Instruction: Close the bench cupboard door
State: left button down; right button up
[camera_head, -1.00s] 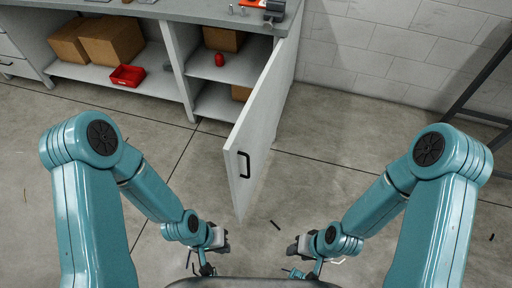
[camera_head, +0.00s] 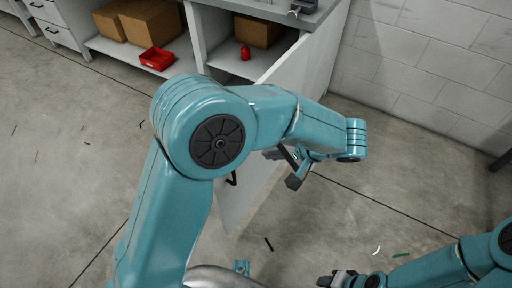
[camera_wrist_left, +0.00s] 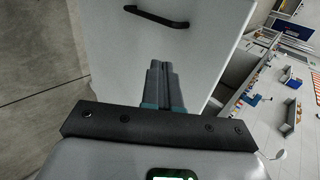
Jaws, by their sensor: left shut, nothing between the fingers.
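The cupboard door (camera_head: 250,195) is a light grey panel standing wide open, swung out from the bench cupboard (camera_head: 207,40). Its black bar handle (camera_head: 232,179) is partly behind my left arm in the head view. The door face with the handle (camera_wrist_left: 157,18) fills the middle of the left wrist view. My left gripper (camera_head: 291,170) is on the handle side of the door, shut and empty. Its closed fingers (camera_wrist_left: 160,66) point at the door face below the handle; whether they touch is unclear. My right gripper (camera_head: 334,280) is at the bottom edge, partly cut off.
Inside the bench are cardboard boxes (camera_head: 150,20), a red bin (camera_head: 157,59) and a small red object (camera_head: 245,53). A block wall (camera_head: 430,60) stands to the right. The floor has small scattered bits and is otherwise clear.

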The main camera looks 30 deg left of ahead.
pick_arm(q)
jog(key=w+a+f+b, duration=0.1)
jog(key=a+f, duration=0.4)
jog(key=a, duration=0.6)
jog(key=shift+w+a+f, duration=0.25)
jog(key=shift+a+f, duration=0.05)
jog(key=shift+a, duration=0.1)
